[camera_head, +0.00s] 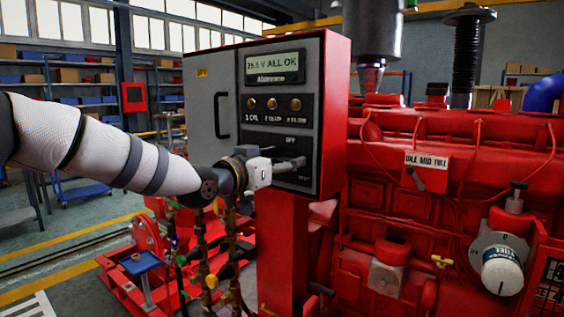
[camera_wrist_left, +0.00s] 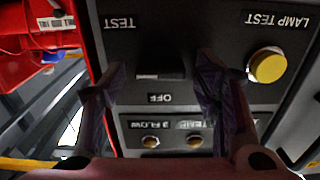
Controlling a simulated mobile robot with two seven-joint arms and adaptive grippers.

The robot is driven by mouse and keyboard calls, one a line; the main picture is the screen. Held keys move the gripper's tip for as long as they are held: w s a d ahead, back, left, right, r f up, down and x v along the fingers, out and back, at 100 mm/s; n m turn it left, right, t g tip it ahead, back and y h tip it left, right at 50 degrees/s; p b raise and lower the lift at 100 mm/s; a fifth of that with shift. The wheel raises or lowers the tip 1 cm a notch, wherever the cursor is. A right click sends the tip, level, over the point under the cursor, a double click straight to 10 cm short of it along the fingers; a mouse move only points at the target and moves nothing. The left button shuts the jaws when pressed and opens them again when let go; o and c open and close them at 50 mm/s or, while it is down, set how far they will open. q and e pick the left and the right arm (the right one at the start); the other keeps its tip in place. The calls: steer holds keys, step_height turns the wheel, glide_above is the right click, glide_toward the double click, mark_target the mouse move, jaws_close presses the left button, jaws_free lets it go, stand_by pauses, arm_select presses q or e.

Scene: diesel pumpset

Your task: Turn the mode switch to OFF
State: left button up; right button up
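The grey-faced control box (camera_head: 227,75) with red sides stands on a red post. Its lower black panel carries the mode switch, hidden behind my left gripper (camera_head: 290,165) in the head view. In the left wrist view the panel appears upside down. The dark switch knob (camera_wrist_left: 160,66) lies between the two fingers of my left gripper (camera_wrist_left: 160,92), which are open and apart on either side of it. An OFF label (camera_wrist_left: 159,98) and a TEST label (camera_wrist_left: 119,23) are beside the knob. I cannot tell clearly which way the knob points. My right gripper is not in view.
A yellow lamp test button (camera_wrist_left: 267,66) is close beside one finger. A black handle (camera_head: 221,115) sticks out of the box. The red engine (camera_head: 430,140) fills the right, with a white-faced dial (camera_head: 501,268).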

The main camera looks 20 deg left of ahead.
arm_select(q)
steer(key=c, duration=1)
